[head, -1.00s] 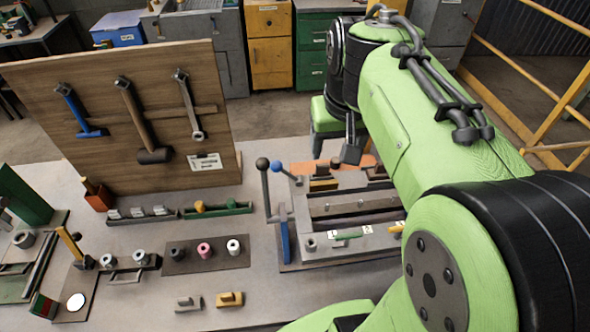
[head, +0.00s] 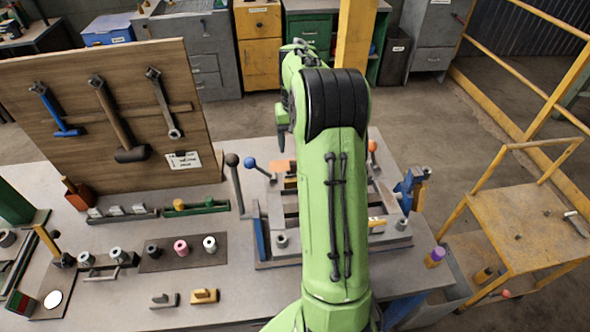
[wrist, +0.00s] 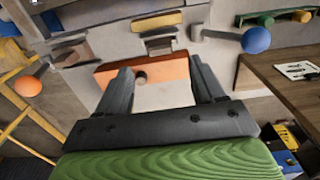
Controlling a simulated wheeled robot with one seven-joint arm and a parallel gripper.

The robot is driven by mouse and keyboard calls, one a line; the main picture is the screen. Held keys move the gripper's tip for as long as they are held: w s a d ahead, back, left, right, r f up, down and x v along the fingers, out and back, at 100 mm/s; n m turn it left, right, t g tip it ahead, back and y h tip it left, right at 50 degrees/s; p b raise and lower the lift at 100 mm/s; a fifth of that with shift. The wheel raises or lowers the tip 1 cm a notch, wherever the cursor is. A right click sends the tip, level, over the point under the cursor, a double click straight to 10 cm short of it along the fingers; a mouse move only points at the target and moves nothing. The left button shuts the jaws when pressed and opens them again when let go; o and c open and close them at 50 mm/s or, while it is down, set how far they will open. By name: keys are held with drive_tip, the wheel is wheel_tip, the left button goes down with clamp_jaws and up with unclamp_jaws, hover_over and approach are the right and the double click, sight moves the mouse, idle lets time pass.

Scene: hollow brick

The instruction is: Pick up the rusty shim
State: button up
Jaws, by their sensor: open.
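My gripper (wrist: 160,64) is open and empty; its two dark fingers stand apart in the wrist view. Between and beyond the fingertips lies a flat orange plate (wrist: 172,69) with a small dark brown round piece at its edge. Beyond it a grey block carries a brownish piece (wrist: 160,44), possibly the rusty shim; I cannot tell for sure. A yellowish block (wrist: 156,20) lies further on. In the head view my arm covers much of the machine bed (head: 262,225), and an orange patch (head: 284,168) shows left of it.
A lever with a blue ball (wrist: 256,40) stands right of my gripper in the wrist view, and an orange ball (wrist: 27,87) stands left. The wooden tool board (head: 140,165) rises at the left. A yellow cart (head: 530,230) stands right of the table.

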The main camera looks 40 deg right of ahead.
wheel_tip(320, 180, down, 7)
drive_tip(key=shift+w+r, duration=0.1)
drive_tip(key=shift+w, duration=0.05)
drive_tip(key=c, duration=1.1)
